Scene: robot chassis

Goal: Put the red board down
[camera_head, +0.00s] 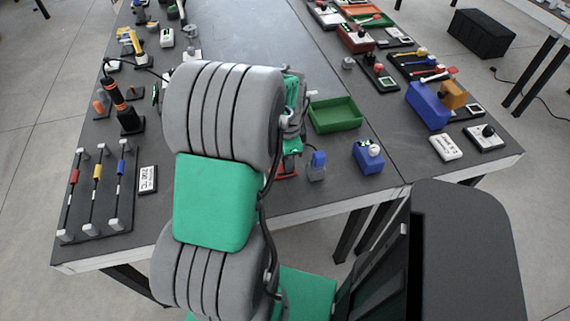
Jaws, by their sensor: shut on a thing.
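My arm fills the middle of the view and hides much of the table behind it. My gripper (290,160) shows only in part, just right of the arm and above the table's near edge. It is shut on the red board (287,174), of which a small red strip shows at the lower end of the gripper. The rest of the board and the fingertips are mostly hidden. I cannot tell whether the board touches the table.
A rack with coloured sliders (97,190) and a white label (147,180) lie left. Bare table shows at the back middle.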

